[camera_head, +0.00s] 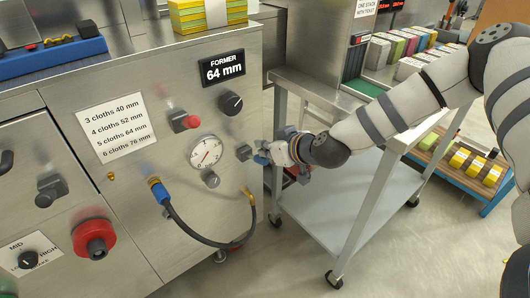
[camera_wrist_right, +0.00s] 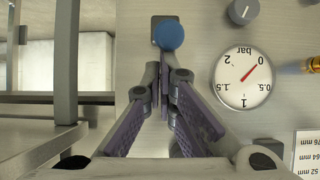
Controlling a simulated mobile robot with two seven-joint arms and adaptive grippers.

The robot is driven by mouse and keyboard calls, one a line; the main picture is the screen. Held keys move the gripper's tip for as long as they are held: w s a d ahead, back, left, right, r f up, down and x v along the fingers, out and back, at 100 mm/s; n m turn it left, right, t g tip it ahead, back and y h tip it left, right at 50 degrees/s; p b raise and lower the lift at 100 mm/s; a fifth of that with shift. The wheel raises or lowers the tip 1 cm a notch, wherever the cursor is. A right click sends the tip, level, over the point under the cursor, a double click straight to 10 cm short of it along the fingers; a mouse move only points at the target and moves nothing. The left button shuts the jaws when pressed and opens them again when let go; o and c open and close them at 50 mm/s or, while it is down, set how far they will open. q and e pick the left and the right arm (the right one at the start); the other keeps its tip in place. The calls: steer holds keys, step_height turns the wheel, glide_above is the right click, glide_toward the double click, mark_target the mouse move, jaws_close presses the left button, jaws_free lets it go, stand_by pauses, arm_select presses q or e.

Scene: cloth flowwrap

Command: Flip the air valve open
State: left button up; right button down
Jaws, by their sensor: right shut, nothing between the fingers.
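The air valve's grey body (camera_head: 243,152) is on the steel panel, to the right of the round pressure gauge (camera_head: 206,153). Its blue ball knob shows in the right wrist view (camera_wrist_right: 168,33), just beyond my fingertips. My right gripper (camera_head: 268,152) is in front of the valve, its fingers closed together and empty. In the wrist view the right gripper (camera_wrist_right: 164,80) points at the knob; I cannot tell whether they touch. The gauge in the wrist view (camera_wrist_right: 243,80) is upside down, its needle near 0. My left gripper is out of view.
A black knob (camera_head: 231,103) and red button (camera_head: 184,121) sit above the gauge. A hose (camera_head: 197,236) loops below it. A steel cart (camera_head: 350,190) stands close on the right, under my right arm.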

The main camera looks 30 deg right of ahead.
arm_select(q)
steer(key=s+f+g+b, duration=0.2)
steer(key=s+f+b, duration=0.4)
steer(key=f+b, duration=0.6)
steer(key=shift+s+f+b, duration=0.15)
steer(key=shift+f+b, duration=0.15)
steer(key=shift+b, duration=0.8)
arm_select(e)
step_height(320, 180, down, 10)
steer(key=s+t, duration=0.2)
steer(key=t, duration=0.6)
steer(key=shift+s+y, duration=0.3)
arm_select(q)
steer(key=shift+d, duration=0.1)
arm_select(e)
steer(key=shift+d+f, duration=0.1)
